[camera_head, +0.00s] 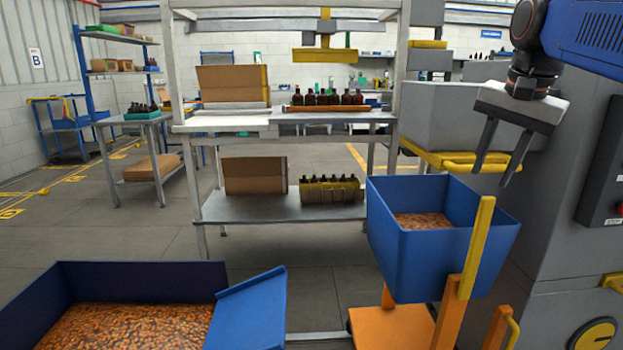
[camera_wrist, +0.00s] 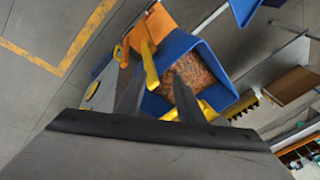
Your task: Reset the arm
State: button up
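My gripper (camera_head: 494,178) hangs at the right of the head view, above and to the right of the blue hopper bin (camera_head: 412,252). Its two fingers point down and are spread apart, with nothing between them. My arm comes in from the top right corner. In the wrist view my gripper (camera_wrist: 155,85) is also open and empty, with the blue bin (camera_wrist: 210,58) and its orange-brown contents beyond the fingers.
A grey machine (camera_head: 560,215) stands close to the right of my gripper. A workbench (camera_head: 290,118) holds amber bottles (camera_head: 327,98) and a cardboard box (camera_head: 232,84). A large blue bin (camera_head: 140,276) of orange-brown pieces is at the lower left.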

jog(key=s+a+f+n, duration=0.2)
jog(key=s+f, duration=0.4)
jog(key=f, duration=0.4)
jog(key=s+a+f+n+t, duration=0.1)
jog(key=s+f+n, duration=0.3)
jog(key=f, duration=0.6)
jog(key=s+a+f+n, duration=0.2)
jog(key=s+f+n, duration=0.1)
jog(key=s+f, duration=0.4)
notch_tip(320, 180, down, 3)
jog(key=shift+s+a+f+n, duration=0.1)
jog(key=shift+s+a+n, duration=0.2)
jog(key=shift+a+n, duration=0.1)
